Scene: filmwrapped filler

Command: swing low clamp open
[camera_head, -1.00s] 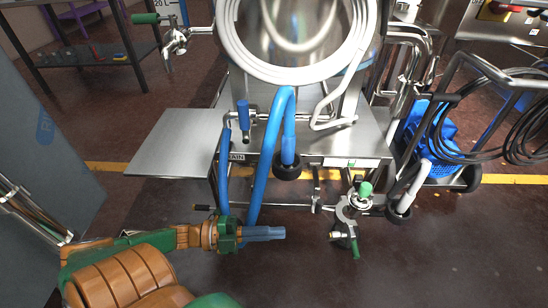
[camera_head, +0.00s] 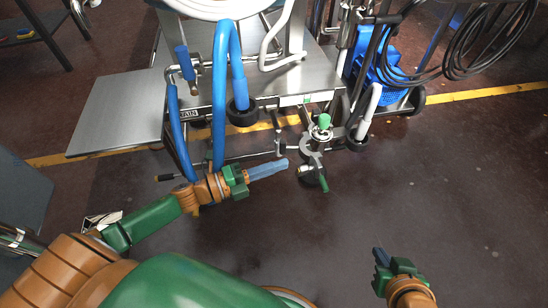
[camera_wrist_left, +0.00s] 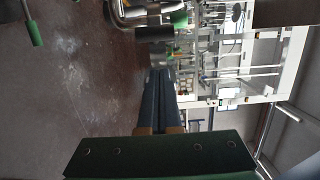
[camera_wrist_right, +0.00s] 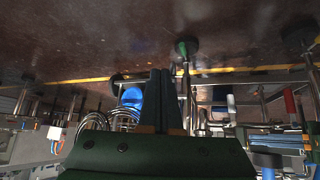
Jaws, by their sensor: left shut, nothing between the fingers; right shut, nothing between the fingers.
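The clamp fitting (camera_head: 307,143) is a steel ring-shaped piece at the low front of the steel machine. A green knob (camera_head: 323,121) stands on top of it, and a lower handle with a green tip (camera_head: 323,184) points down toward the floor. My left gripper (camera_head: 285,164) is shut and empty, its blue fingers just left of the fitting with a small gap. In the left wrist view, steel pipework with a green part (camera_wrist_left: 178,18) lies ahead of the shut fingers. My right gripper (camera_head: 379,253) is shut and empty, low at right, well apart from the fitting.
A blue hose (camera_head: 219,95) loops down just behind my left gripper. A flat steel shelf (camera_head: 115,115) juts out at left. A trolley with coiled black cable and a blue unit (camera_head: 393,88) stands at the back right. The floor at front right is clear.

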